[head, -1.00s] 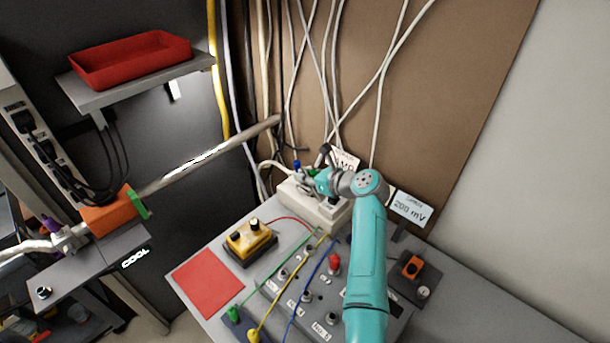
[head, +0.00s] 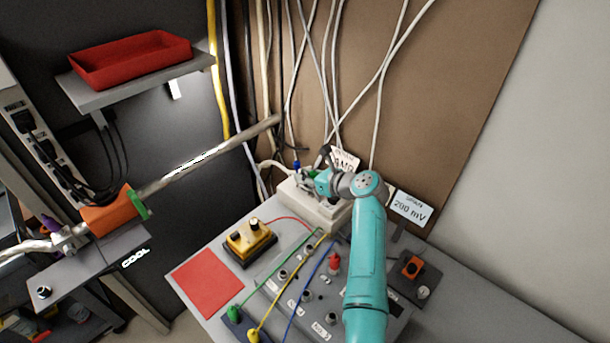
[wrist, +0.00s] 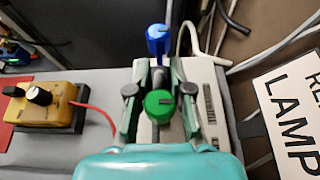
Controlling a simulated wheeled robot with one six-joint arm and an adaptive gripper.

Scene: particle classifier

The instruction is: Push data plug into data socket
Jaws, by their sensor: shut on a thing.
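My gripper (wrist: 160,88) is above the white box (head: 322,212) at the back of the bench. Its two fingers straddle a round green-capped piece (wrist: 159,105), apparently the plug, and are shut on it. Its lower part is hidden by the fingers and my wrist. A similar blue-capped piece (wrist: 158,40) stands upright just beyond the fingertips; it also shows in the head view (head: 297,167). I cannot make out the data socket; my gripper covers that part of the box.
A yellow two-knob box (head: 248,238) and a red mat (head: 208,282) lie left of the grey panel with coloured cables. A LAMP card (wrist: 296,103) stands right of the gripper. White cables hang behind. A 200 mV display (head: 410,208) stands to the right.

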